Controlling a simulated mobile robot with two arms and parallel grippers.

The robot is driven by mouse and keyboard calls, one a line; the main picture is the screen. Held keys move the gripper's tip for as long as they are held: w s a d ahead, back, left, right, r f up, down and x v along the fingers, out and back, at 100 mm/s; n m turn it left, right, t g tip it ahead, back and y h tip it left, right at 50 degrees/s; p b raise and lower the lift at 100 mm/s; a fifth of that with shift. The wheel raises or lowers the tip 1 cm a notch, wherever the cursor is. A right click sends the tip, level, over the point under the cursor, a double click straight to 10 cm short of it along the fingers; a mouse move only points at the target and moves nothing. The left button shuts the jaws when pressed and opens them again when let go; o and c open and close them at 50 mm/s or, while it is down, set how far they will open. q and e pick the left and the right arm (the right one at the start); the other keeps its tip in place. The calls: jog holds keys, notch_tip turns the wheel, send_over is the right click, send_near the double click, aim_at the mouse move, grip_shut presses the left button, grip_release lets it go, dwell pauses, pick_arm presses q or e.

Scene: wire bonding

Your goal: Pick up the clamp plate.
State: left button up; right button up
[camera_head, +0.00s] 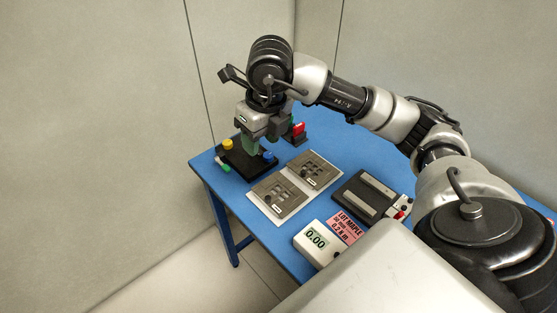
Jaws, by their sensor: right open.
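Two flat grey plates with cut-out windows and small white labels lie side by side on a pale board (264,209) on the blue table. They look like clamp plates: a nearer one (268,189) and a farther one (309,160). I cannot read their labels to tell which is the named one. My right gripper (251,150) points down, open, above the black tray at the table's far left end. It is to the left of the plates and apart from them. I see nothing between its fingers. My left gripper is out of view.
The black tray (238,168) carries a yellow knob (227,144), a blue knob (268,155) and a green piece (224,166). A red item (299,128) stands behind. A dark fixture (363,197), a pink label card (346,226) and a white display box (318,242) lie at right.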

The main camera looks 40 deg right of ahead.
notch_tip(320, 180, down, 13)
jog(key=d+b, duration=0.2)
jog(key=b, duration=0.9)
send_over(268, 197)
jog(key=shift+h, duration=0.3)
jog(key=f, duration=0.5)
jog(key=shift+s+a+f, duration=0.1)
jog(key=shift+s+a, duration=0.2)
jog(key=f, duration=0.2)
jog(key=f+p, duration=0.1)
jog(key=f, duration=0.1)
jog(key=shift+w+d+f, duration=0.1)
jog(key=shift+d, duration=0.15)
jog(key=shift+w+f, duration=0.1)
jog(key=shift+f, duration=0.4)
jog(key=c, duration=0.8)
jog(key=shift+r, duration=0.1)
